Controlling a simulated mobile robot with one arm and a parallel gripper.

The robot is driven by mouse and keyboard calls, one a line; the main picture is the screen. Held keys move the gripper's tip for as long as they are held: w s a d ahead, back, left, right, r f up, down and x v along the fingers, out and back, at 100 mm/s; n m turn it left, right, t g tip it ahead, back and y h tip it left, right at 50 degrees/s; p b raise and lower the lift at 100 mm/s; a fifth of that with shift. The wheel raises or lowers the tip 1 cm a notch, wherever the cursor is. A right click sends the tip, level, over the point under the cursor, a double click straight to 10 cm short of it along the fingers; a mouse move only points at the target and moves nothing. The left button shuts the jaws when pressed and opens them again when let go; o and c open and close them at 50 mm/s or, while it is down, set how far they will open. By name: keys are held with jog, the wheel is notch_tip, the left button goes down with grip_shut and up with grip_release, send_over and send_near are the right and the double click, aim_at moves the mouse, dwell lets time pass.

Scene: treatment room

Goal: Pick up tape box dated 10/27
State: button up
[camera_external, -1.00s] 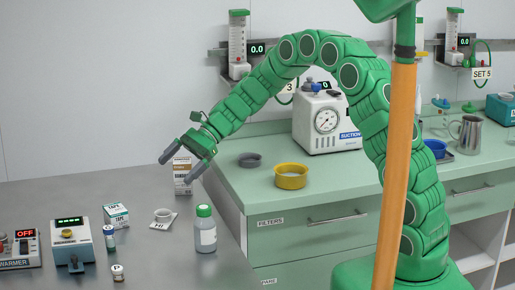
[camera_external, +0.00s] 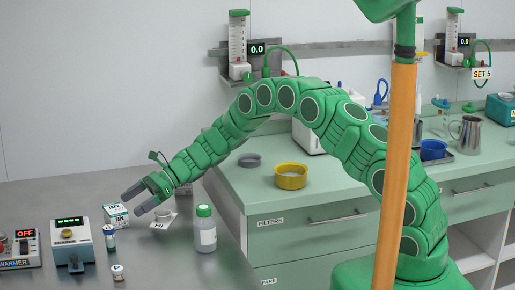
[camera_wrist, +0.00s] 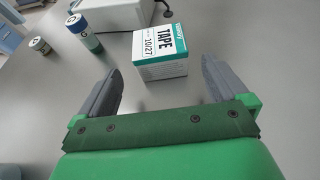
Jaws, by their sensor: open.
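The tape box (camera_wrist: 160,55) is white with teal edges and reads TAPE and 10/27 in the wrist view. It sits on the grey metal table, ahead of my gripper (camera_wrist: 160,78) and between the lines of its two fingers. My gripper is open and empty. In the external view the tape box (camera_external: 116,215) stands just left of my gripper (camera_external: 132,202), whose fingers point left and down toward it. The fingers appear apart from the box.
A small teal-and-white vial (camera_external: 109,238) stands close beside the box, with a small jar (camera_external: 118,273) in front. A device with a lever (camera_external: 72,245) is at the left.

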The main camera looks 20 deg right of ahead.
aim_at(118, 208)
jog(key=shift+x, duration=3.55)
jog(key=shift+r, duration=0.15)
jog(key=c, duration=1)
jog(key=shift+c, duration=0.2)
jog(key=shift+r, duration=0.1)
jog(key=shift+r, duration=0.25)
notch_tip(118, 208, up, 3)
jog(key=shift+s+d+f, duration=0.1)
jog(key=shift+d, duration=0.1)
jog(key=s+d+r, duration=0.9)
jog(key=d, duration=0.1)
jog(key=shift+r, duration=0.25)
